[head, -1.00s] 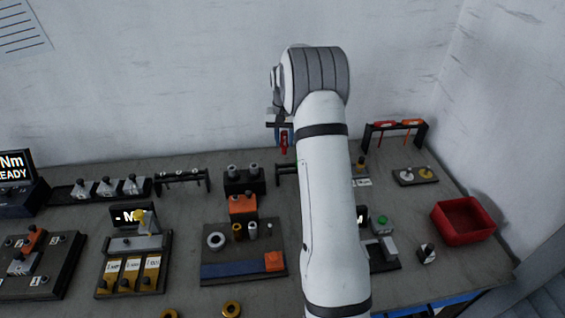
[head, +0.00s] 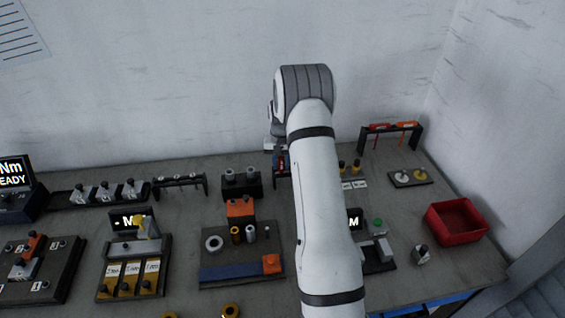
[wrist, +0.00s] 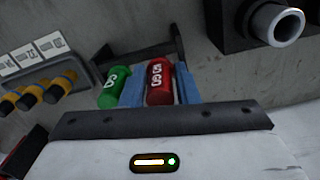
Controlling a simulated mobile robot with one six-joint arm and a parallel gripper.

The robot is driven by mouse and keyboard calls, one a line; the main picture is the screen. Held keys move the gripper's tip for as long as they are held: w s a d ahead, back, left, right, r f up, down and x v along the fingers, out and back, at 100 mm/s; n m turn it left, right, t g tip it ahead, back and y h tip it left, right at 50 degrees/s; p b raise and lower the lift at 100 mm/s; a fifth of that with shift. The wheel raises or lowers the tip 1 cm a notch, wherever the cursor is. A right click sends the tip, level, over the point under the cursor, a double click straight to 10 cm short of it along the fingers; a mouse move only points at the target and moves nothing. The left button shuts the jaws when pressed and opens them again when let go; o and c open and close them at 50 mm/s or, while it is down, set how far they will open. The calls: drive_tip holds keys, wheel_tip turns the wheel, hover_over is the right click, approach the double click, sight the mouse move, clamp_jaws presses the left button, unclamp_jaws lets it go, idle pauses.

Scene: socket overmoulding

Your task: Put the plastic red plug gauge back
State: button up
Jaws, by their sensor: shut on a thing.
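The red plug gauge (wrist: 159,82) with white marking is held between the blue fingers of my gripper (wrist: 160,88) in the wrist view. A green plug gauge (wrist: 113,88) stands just left of the fingers. A dark rack (wrist: 143,50) lies right at the fingers; whether the red gauge touches or sits in it I cannot tell. In the head view, my gripper (head: 279,160) is low over this rack (head: 279,184), and the red gauge is a small red patch. My arm hides the rack's right part.
In the wrist view, yellow-and-black plug pieces (wrist: 32,97) with white labels stand at left, and a dark block with a metal tube (wrist: 277,24) is at upper right. In the head view, a red bin (head: 456,222) and a rack with red and orange tools (head: 391,130) are at right.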

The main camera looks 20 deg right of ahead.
drive_tip(key=shift+f+b, duration=0.35)
drive_tip(key=shift+f, duration=0.15)
drive_tip(key=o, duration=0.7)
drive_tip(key=shift+r, duration=0.1)
wheel_tip(320, 180, up, 13)
drive_tip(key=shift+f+b, duration=0.1)
drive_tip(key=shift+b, duration=0.4)
drive_tip(key=s+a+r+n+t, duration=0.2)
drive_tip(key=s+a+r+n, duration=0.1)
drive_tip(key=s+a+r, duration=1.05)
drive_tip(key=s+a+f+n, duration=0.1)
drive_tip(key=s+a, duration=0.1)
drive_tip(key=s, duration=0.9)
drive_tip(key=s+a+f+n+t, duration=0.1)
drive_tip(key=s+a, duration=0.2)
drive_tip(key=s, duration=0.8)
drive_tip(key=shift+s+f, duration=0.15)
drive_tip(key=shift+f, duration=0.25)
